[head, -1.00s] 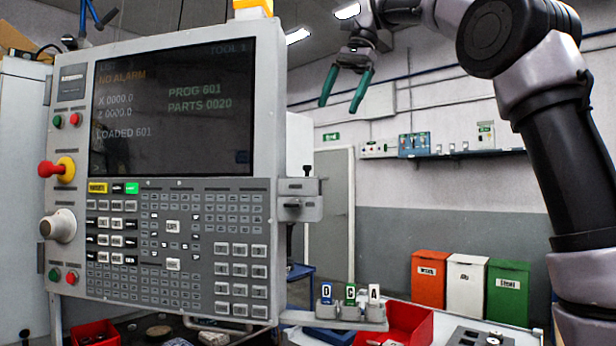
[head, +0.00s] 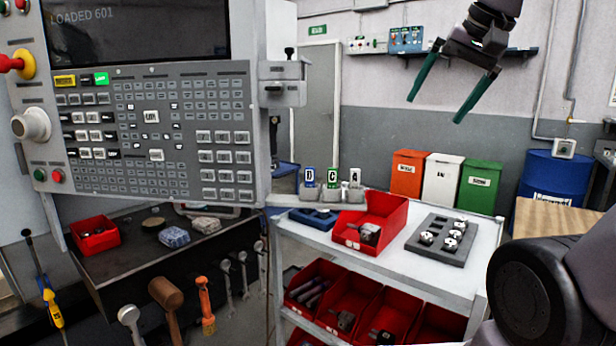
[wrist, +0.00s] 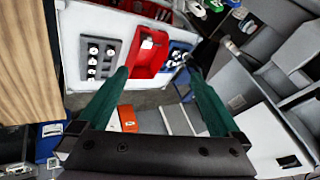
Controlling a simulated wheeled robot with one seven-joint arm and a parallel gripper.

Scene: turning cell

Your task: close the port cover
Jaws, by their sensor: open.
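The control panel (head: 150,125) stands at the left in the head view, with a dark screen and many keys. A small grey fitting (head: 282,92) juts from its right side, with a flat plate and a black knob (head: 290,53) above. I take this fitting for the port and its cover, but cannot tell for sure or read the cover's angle. My gripper (head: 433,111) is open and empty, up in the air well to the right of the fitting. Its green fingers also show in the wrist view (wrist: 158,72), spread apart with nothing between them.
Tools hang at the dark bench (head: 130,262).

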